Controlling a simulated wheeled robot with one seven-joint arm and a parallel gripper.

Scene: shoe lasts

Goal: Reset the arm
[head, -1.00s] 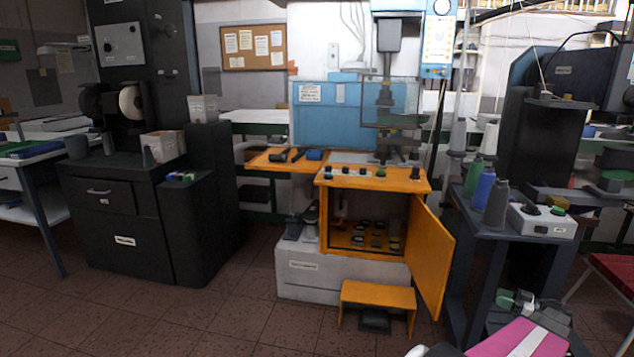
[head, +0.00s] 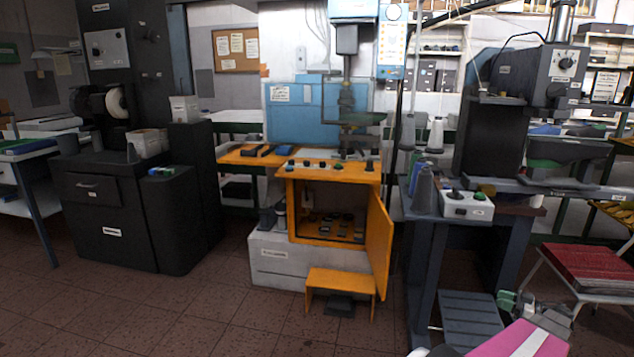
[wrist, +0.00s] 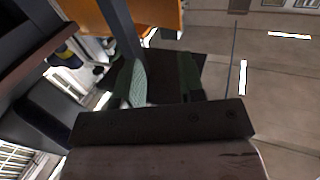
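My gripper (head: 512,303) shows at the lower right of the head view, at the end of my pink and white arm. It is small there, and its fingers are hard to make out. In the wrist view my gripper (wrist: 163,80) has two green-padded fingers standing apart with a dark gap between them. I see nothing held in the gap. The fingers point toward the orange furniture and the floor.
An orange cabinet (head: 333,178) stands with its door (head: 380,245) open and several dark items inside. An orange step (head: 340,281) is in front. A dark blue table (head: 430,217) with a switch box (head: 467,205) stands near my arm. A red-seated chair (head: 585,270) is at right. Floor at left front is clear.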

